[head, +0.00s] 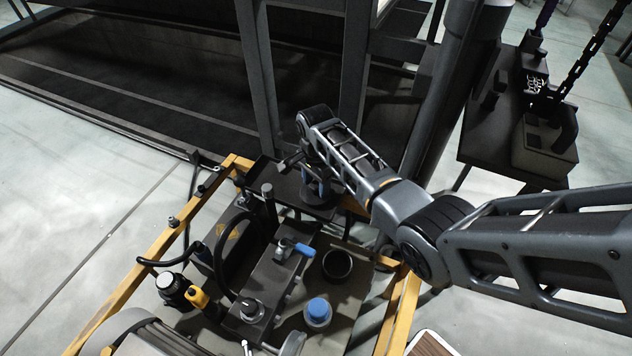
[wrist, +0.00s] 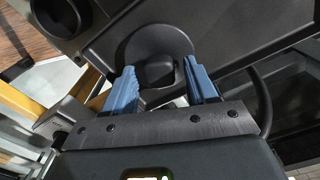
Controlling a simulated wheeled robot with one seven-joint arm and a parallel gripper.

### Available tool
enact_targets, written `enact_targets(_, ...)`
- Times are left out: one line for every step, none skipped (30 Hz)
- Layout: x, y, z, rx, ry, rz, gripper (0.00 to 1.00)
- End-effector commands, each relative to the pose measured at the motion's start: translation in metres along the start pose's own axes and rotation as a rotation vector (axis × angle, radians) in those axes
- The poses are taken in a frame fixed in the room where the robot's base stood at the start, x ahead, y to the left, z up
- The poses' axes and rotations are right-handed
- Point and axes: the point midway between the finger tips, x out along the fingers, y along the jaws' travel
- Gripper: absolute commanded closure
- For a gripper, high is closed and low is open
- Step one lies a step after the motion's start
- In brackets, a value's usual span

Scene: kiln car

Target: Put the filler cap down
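The filler cap (wrist: 150,42) is a dark round disc with a squarish knob on top. In the wrist view it lies on a flat dark surface, with the knob between my two blue fingers. My gripper (wrist: 160,85) is open, and gaps appear between the fingers and the knob. In the head view my gripper (head: 317,182) points down over a black shelf (head: 262,172), and the cap's dark disc (head: 320,198) shows partly beneath it. The round dark filler opening (head: 337,265) stands uncovered nearer to me.
A yellow frame (head: 150,262) surrounds the machinery. A blue-handled valve (head: 296,248), a blue cap (head: 318,310), a black bottle (head: 172,288) and a black hose (head: 222,262) stand nearby. A dark post (head: 445,95) rises behind my arm. Open floor lies to the left.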

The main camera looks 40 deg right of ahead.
Motion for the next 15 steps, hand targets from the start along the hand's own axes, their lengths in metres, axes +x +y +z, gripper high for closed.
enact_targets(0.000, 0.000, 0.000, 0.000, 0.000, 0.000, 0.43)
enact_targets(0.000, 0.000, 0.000, 0.000, 0.000, 0.000, 0.43)
enact_targets(0.000, 0.000, 0.000, 0.000, 0.000, 0.000, 0.43)
enact_targets(0.000, 0.000, 0.000, 0.000, 0.000, 0.000, 0.43)
enact_targets(0.000, 0.000, 0.000, 0.000, 0.000, 0.000, 0.43)
enact_targets(-0.001, 0.000, 0.000, 0.000, 0.000, 0.000, 0.43)
enact_targets(-0.003, 0.000, 0.000, 0.000, 0.000, 0.000, 0.43)
enact_targets(-0.005, 0.000, 0.000, 0.000, 0.000, 0.000, 0.43)
enact_targets(-0.007, 0.000, 0.000, 0.000, 0.000, -0.002, 0.43)
enact_targets(-0.011, -0.001, 0.000, 0.000, 0.000, -0.003, 0.43)
enact_targets(-0.015, -0.001, 0.000, 0.000, 0.000, -0.003, 0.43)
enact_targets(-0.021, -0.001, 0.000, 0.000, 0.000, -0.003, 0.43)
enact_targets(-0.027, -0.001, 0.000, 0.000, 0.001, -0.004, 0.43)
enact_targets(-0.033, -0.001, 0.000, 0.000, 0.001, -0.003, 0.43)
enact_targets(-0.041, -0.001, 0.000, -0.001, 0.001, -0.004, 0.43)
